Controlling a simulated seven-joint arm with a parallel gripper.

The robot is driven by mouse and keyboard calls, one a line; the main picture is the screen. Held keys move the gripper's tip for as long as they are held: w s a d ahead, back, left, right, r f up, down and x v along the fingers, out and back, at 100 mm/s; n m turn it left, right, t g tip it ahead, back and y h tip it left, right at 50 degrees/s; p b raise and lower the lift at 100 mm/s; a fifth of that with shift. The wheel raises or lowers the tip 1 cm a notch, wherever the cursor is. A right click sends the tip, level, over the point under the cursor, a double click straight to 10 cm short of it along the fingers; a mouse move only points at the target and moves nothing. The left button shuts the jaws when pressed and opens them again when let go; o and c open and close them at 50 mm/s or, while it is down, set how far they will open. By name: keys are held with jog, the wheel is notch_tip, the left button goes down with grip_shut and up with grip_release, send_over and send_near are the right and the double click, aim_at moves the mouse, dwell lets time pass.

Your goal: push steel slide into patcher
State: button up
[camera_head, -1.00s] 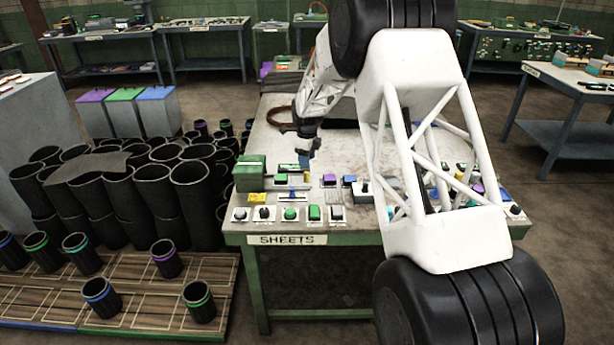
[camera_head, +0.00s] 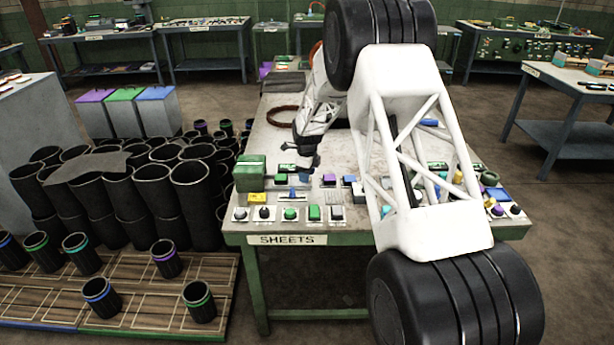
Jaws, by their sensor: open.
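My gripper (camera_head: 303,171) is open and points down over the front left part of the SHEETS workbench (camera_head: 240,226). It is small and dark in this view, and no object shows between its fingers. A small device with a blue part (camera_head: 292,193) stands just below and left of the fingertips. I cannot tell whether the fingers touch it. I cannot make out for sure which item is the patcher or its steel slide; the gripper and arm cover part of this area.
A green box (camera_head: 250,172) stands left of the gripper. Several small button and knob blocks, such as a green one (camera_head: 314,213), line the front edge. A dark ring (camera_head: 283,116) lies farther back. Black sleeves (camera_head: 196,195) crowd the left side. My arm hides the bench's right middle.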

aim_at(279, 177)
jog(key=shift+f, duration=0.35)
grip_shut()
jog(key=a, duration=1)
jog(key=shift+a, duration=0.2)
jog(key=shift+c, duration=0.9)
grip_release()
jog(key=shift+a, duration=0.15)
jog(key=shift+o, duration=0.9)
jog(key=shift+r, duration=0.1)
